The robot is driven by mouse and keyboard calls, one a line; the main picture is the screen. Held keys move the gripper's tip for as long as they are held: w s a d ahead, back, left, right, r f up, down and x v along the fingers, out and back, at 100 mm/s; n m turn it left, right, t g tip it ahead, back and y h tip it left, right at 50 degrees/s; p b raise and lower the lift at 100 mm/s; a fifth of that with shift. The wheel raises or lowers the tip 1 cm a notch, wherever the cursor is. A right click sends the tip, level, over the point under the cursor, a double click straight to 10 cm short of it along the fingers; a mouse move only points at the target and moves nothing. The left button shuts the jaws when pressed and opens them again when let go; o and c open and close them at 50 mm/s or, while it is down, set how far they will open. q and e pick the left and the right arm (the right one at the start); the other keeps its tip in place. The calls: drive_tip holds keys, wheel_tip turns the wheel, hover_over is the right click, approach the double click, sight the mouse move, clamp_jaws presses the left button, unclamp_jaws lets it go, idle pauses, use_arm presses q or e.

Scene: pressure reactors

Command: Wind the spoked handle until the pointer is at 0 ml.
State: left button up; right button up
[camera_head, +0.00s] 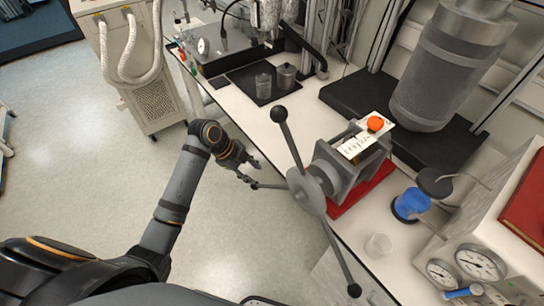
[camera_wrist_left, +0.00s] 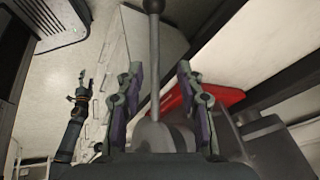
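The spoked handle (camera_head: 307,190) sits on the front of a grey pump body (camera_head: 340,170). Black-knobbed spokes point up and down, and another spoke points left toward my left gripper. My left gripper (camera_head: 248,170) is at the outer end of that left spoke. In the left wrist view, my left gripper (camera_wrist_left: 162,95) has its fingers apart, with a spoke (camera_wrist_left: 155,65) running between them and a gap on both sides. A white scale plate (camera_head: 358,146) is on the pump's top; its pointer and marks are too small to read. My right gripper (camera_wrist_left: 82,84) shows small at left there.
The pump stands on a red base (camera_head: 362,192) on the white bench. A blue-capped vessel (camera_head: 411,204), a glass beaker (camera_head: 379,246) and a gauge panel (camera_head: 478,262) lie to the right. A black tray with beakers (camera_head: 264,86) is behind. Open floor (camera_head: 80,180) lies left.

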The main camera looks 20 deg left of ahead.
sight(265, 185)
use_arm(q)
drive_tip(key=x, duration=0.4)
drive_tip(key=s+p+x, duration=0.1)
drive_tip(key=shift+d+f, duration=0.3)
drive_tip(key=shift+d, duration=0.25)
drive_tip(key=x, duration=0.2)
drive_tip(key=shift+w+d+f, duration=0.1)
drive_tip(key=shift+w+f, duration=0.1)
drive_tip(key=shift+f, duration=0.15)
drive_tip(key=shift+d+f, duration=0.15)
drive_tip(key=shift+f, duration=0.4)
drive_tip(key=c, duration=0.7)
clamp_jaws()
use_arm(e)
drive_tip(key=s, duration=0.2)
drive_tip(key=s+d+r, duration=0.1)
drive_tip(key=shift+s, duration=0.4)
